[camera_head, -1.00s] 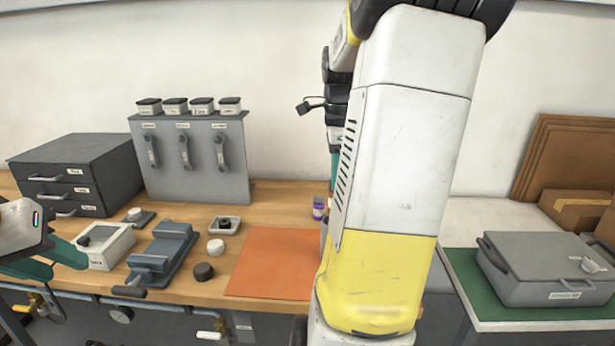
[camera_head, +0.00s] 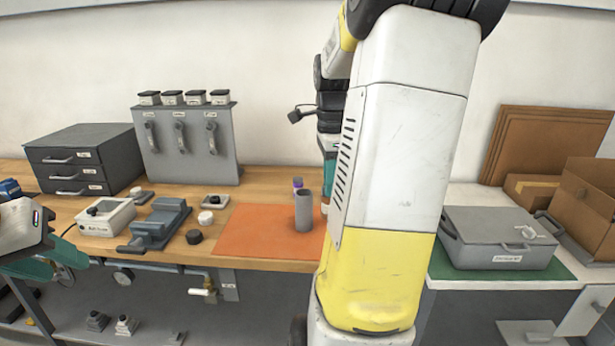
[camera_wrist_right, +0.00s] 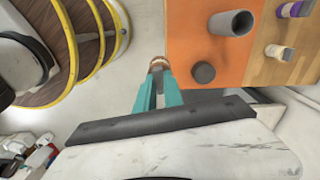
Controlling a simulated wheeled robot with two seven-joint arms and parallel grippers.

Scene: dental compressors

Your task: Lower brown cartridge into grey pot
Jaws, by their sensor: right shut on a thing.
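The grey pot (camera_head: 304,212) is an open upright cylinder on the orange mat (camera_head: 252,230), just left of my right arm in the head view. It also shows in the right wrist view (camera_wrist_right: 238,22). There my right gripper (camera_wrist_right: 158,76) has its teal fingers shut on the brown cartridge (camera_wrist_right: 159,62), of which only a small end shows. The cartridge is apart from the pot, beside the mat's edge in that picture. My right arm hides the cartridge in the head view. My left gripper (camera_head: 42,268) is at the far left; its finger gap is unclear.
A dark round cap (camera_wrist_right: 203,72) lies near the pot in the right wrist view. A purple-banded bottle (camera_head: 297,185) stands behind the pot. A grey vise (camera_head: 160,222) and a white box (camera_head: 106,214) are left of the mat. A grey case (camera_head: 497,238) stands at right.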

